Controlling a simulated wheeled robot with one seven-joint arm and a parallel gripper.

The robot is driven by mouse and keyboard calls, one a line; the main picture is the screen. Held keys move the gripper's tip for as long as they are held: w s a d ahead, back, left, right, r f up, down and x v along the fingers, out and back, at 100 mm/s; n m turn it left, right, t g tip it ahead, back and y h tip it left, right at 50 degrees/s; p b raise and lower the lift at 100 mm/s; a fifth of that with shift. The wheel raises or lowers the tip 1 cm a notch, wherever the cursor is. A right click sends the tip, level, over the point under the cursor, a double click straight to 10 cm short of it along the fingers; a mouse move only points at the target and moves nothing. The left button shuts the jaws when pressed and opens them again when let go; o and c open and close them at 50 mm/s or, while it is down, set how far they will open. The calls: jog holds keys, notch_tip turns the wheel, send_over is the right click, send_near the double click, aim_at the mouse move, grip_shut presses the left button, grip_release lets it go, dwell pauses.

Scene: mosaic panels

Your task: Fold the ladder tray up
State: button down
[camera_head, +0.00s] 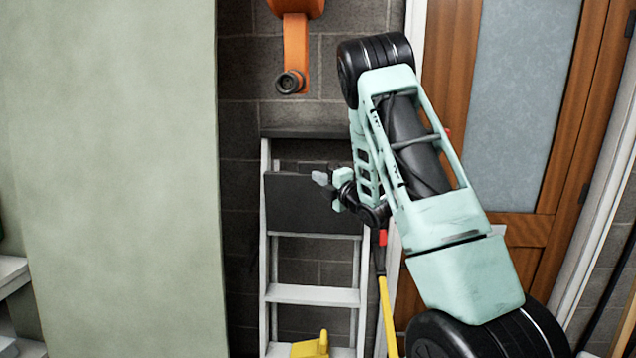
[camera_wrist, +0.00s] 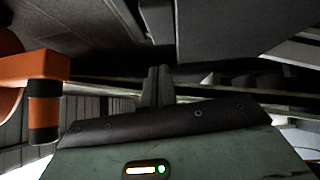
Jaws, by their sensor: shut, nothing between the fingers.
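A white stepladder (camera_head: 312,294) stands against the dark block wall, in the middle of the head view. Its dark grey tray (camera_head: 300,215) spans the rails near the top; I cannot tell its exact tilt. My gripper (camera_head: 320,178) is shut and empty, its tips over the tray's upper part in the picture. Contact cannot be told. In the wrist view the closed fingers (camera_wrist: 156,84) point up beside a large dark panel (camera_wrist: 245,35), which seems to be the tray. My wrist hides the tray's right edge.
An orange wall-mounted object (camera_head: 296,45) is above the ladder and also shows in the wrist view (camera_wrist: 42,85). A yellow-handled tool (camera_head: 387,315) leans right of the ladder. A yellow object (camera_head: 312,345) rests on a low step. A pale green panel (camera_head: 115,180) fills the left; a wooden door (camera_head: 530,235) is at right.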

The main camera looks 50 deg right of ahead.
jog(key=s+a+b, duration=0.1)
jog(key=s+b, duration=0.1)
jog(key=s, duration=0.6)
jog(key=shift+b, duration=0.4)
jog(key=shift+a, duration=0.1)
